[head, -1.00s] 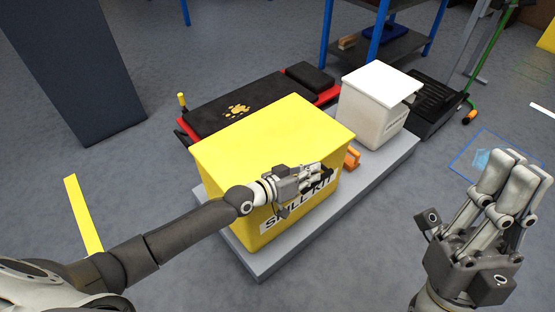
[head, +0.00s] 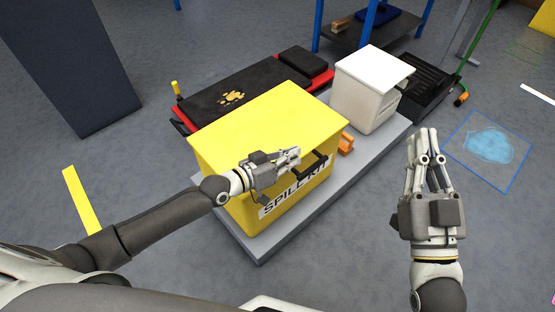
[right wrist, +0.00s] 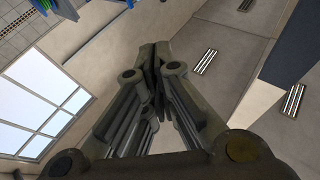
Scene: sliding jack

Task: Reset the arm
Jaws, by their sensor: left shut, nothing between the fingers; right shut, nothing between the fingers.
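My left gripper (head: 290,158) is shut and empty. In the head view it lies in front of the yellow spill kit box (head: 262,118), near its label and dark handle; I cannot tell whether it touches the box. My right gripper (head: 428,132) is shut and empty, pointing up at the right of the head view, clear of the boxes. It also shows in the right wrist view (right wrist: 160,48), its fingers together, with a ceiling and window behind them.
A grey platform (head: 330,190) bears the yellow box, a white box (head: 368,95) and an orange item (head: 346,143). Behind are a black and red creeper (head: 240,97) and a blue-posted shelf (head: 375,35). A light-blue puddle (head: 490,145) lies on the floor inside a blue outline at right.

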